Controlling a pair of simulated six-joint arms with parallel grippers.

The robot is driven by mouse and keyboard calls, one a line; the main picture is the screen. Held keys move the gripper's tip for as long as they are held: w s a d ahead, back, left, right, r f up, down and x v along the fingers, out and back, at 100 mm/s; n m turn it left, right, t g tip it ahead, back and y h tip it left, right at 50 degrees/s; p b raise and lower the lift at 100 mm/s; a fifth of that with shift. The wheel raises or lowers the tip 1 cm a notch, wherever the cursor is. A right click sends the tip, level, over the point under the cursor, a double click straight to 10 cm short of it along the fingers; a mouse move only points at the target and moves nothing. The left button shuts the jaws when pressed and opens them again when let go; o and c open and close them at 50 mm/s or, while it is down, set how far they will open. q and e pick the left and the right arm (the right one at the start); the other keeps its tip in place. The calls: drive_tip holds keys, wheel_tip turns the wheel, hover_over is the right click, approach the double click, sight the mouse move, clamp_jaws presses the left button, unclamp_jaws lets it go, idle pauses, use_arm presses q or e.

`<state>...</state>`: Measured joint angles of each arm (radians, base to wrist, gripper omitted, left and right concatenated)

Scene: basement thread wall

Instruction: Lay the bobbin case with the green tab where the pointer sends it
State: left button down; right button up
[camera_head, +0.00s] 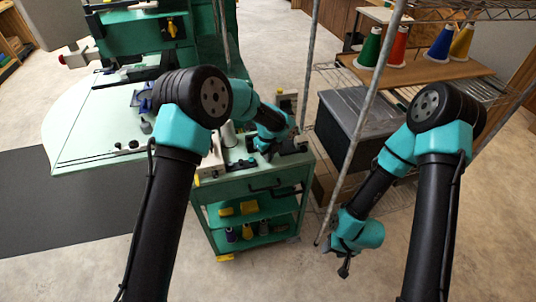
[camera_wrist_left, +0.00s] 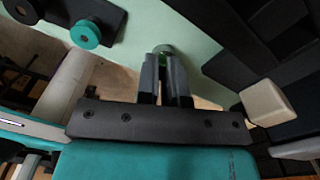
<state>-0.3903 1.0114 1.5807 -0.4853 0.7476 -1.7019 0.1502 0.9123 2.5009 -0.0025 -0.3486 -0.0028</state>
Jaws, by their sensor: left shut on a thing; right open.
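My left gripper (camera_head: 264,152) is low over the top of the green cart and mostly hidden by its own wrist. In the left wrist view its fingers (camera_wrist_left: 166,78) are shut on a small round grey-green piece (camera_wrist_left: 163,49), which looks like the bobbin case with the green tab; the fingers hide most of it. A black holder (camera_wrist_left: 108,12) at the upper left of that view bears a teal ring piece (camera_wrist_left: 85,34) and a dark round piece (camera_wrist_left: 24,9). I cannot make out the pointer. My right gripper (camera_head: 344,269) hangs empty and open, right of the cart.
A pale block (camera_wrist_left: 268,102) stands right of my left fingers. A dark lidded box (camera_head: 345,125), metal poles and a shelf of thread cones (camera_head: 438,42) lie to the right.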

use_arm(q)
drive_tip(key=shift+f, duration=0.15)
drive_tip(key=c, duration=1.2)
unclamp_jaws()
drive_tip(key=shift+c, duration=0.2)
wheel_tip(320, 180, up, 12)
drive_tip(key=shift+r, duration=0.2)
